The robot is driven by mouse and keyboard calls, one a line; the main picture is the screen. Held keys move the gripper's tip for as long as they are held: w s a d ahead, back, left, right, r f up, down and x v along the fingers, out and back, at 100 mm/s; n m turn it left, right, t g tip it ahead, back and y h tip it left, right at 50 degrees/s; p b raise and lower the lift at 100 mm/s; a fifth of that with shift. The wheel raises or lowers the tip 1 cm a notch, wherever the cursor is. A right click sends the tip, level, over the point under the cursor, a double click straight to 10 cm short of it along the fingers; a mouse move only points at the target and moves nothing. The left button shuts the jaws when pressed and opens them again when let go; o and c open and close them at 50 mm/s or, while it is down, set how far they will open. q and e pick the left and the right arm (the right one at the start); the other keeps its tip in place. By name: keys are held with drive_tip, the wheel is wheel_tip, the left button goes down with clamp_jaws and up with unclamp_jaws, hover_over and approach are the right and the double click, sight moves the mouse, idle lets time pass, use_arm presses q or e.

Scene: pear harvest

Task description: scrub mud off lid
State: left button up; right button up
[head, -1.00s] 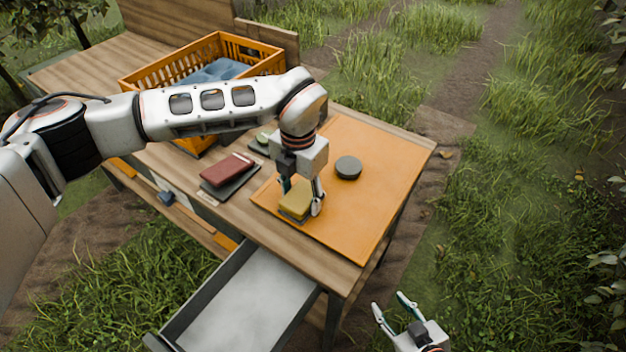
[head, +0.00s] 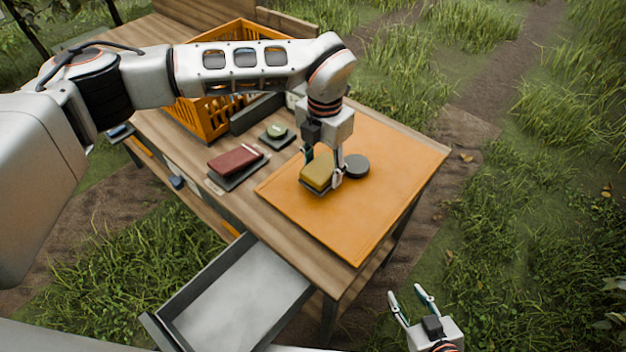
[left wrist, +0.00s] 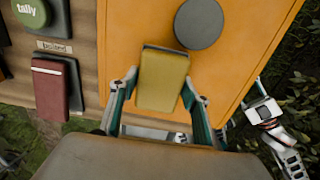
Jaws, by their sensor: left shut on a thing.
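My left gripper (head: 323,170) is shut on a yellow block with a dark grey base (head: 316,171), over the orange panel (head: 345,232). I cannot tell whether the block touches the panel. In the left wrist view the yellow block (left wrist: 162,82) sits between the two fingers. A dark grey round disc (head: 356,166) lies on the panel just right of the block, and it also shows in the left wrist view (left wrist: 202,22). I cannot tell which piece is the lid, and no mud is clearly visible. My right gripper (head: 412,305) is open and empty, off the table's front right.
A maroon block on a dark pad (head: 235,160) and a green round piece marked tally (left wrist: 31,12) lie left of the panel. An orange crate (head: 205,115) stands behind. An open grey drawer (head: 240,300) juts out at the front. Grass surrounds the table.

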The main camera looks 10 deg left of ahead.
use_arm(q)
drive_tip(key=shift+r, duration=0.65)
drive_tip(key=shift+w+r+p, duration=0.2)
drive_tip(key=shift+r+p, duration=0.45)
drive_tip(key=shift+r, duration=0.05)
drive_tip(key=shift+s+r+p, duration=0.1)
drive_tip(key=shift+r+p, duration=0.5)
drive_tip(key=shift+r, duration=0.55)
